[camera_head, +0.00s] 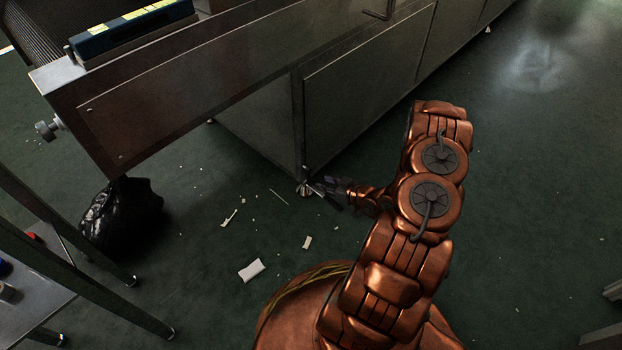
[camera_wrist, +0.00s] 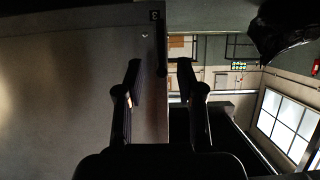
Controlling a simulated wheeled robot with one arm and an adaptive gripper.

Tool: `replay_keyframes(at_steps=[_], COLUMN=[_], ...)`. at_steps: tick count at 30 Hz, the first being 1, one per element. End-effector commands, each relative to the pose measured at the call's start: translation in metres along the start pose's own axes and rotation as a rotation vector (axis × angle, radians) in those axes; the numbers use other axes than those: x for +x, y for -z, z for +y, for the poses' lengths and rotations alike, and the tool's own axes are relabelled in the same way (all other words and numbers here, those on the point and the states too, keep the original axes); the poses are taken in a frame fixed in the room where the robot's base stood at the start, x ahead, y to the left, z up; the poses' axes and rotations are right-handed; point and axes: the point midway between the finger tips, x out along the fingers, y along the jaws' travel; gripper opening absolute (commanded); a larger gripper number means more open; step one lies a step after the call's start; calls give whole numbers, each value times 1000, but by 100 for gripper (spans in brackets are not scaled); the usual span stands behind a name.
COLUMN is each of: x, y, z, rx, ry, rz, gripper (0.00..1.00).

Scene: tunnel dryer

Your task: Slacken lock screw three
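My gripper (camera_head: 328,190) is low by the near bottom corner of the dryer housing (camera_head: 262,135), close to a levelling foot (camera_head: 304,189). In the wrist view my gripper (camera_wrist: 160,68) has its two dark fingers apart, with a gap between the tips. The edge of a metal panel (camera_wrist: 75,80) runs through that gap. A small label reading 3 (camera_wrist: 155,16) is at the panel's upper corner, with a small round fastener (camera_wrist: 145,36) below it. I cannot clearly make out lock screw three; a tiny dark spot shows between the fingertips. Contact cannot be told.
A black bag (camera_head: 122,215) lies on the floor under the conveyor end. White scraps (camera_head: 251,270) litter the floor near the foot. A metal rack (camera_head: 40,290) stands at lower left.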

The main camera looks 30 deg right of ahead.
Motion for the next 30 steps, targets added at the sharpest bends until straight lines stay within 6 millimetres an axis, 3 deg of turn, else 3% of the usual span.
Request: replay_keyframes(at_steps=[5,19,30], x=[10,66,78], y=[-1,-2,0], z=[-1,-1,-1], rx=[2,1,3], ry=[2,2,0], rz=[8,4,4], gripper=[38,38,38])
